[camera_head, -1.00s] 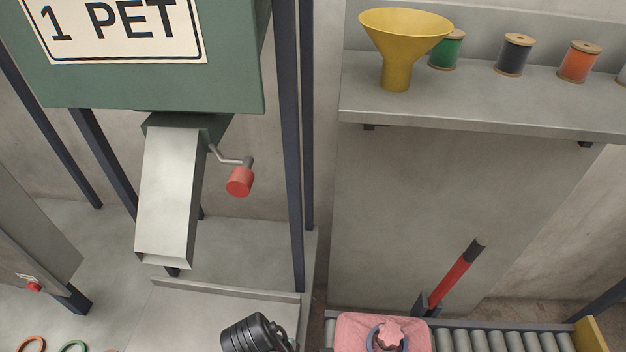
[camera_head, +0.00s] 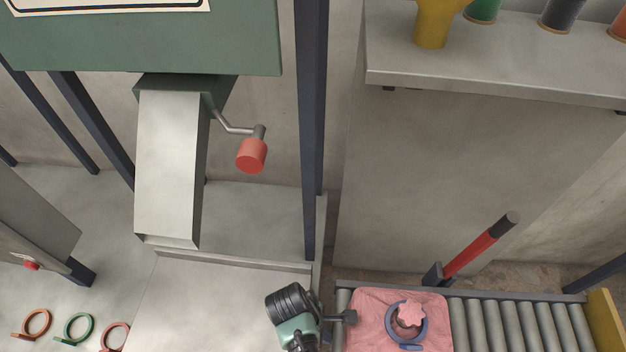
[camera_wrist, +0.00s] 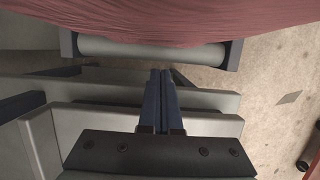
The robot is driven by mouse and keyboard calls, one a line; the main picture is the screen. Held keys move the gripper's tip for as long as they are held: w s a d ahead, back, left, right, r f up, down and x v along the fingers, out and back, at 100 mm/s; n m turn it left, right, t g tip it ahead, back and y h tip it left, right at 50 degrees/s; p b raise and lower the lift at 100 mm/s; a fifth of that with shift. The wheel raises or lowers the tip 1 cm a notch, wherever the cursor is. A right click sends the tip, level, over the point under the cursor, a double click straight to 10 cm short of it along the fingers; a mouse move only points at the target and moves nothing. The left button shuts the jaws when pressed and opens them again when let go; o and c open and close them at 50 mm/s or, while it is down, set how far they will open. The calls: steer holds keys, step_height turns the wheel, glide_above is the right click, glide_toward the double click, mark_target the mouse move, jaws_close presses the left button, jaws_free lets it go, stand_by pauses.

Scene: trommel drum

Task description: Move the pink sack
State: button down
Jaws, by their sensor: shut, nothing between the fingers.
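The pink sack (camera_head: 370,333) lies on the roller conveyor at the bottom of the head view. A blue ring (camera_head: 393,325) circles its gathered neck (camera_head: 411,315). My gripper (camera_wrist: 160,72) is shut and empty, its dark fingers together in the wrist view. There the sack's underside (camera_wrist: 190,20) fills the top, beyond the fingertips and above a roller (camera_wrist: 150,49). In the head view my wrist is left of the sack. Whether my gripper touches the sack cannot be told.
The roller conveyor (camera_head: 515,325) continues right to a yellow end plate (camera_head: 603,320). A red lever (camera_head: 470,255) rises behind it. A grey chute (camera_head: 168,165) and red-knobbed crank (camera_head: 251,155) stand upper left. Coloured rings, including a green one (camera_head: 75,328), lie lower left.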

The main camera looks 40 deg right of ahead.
steer(key=shift+s+d+r, duration=0.1)
steer(key=shift+s+d, duration=0.75)
steer(key=shift+s, duration=0.05)
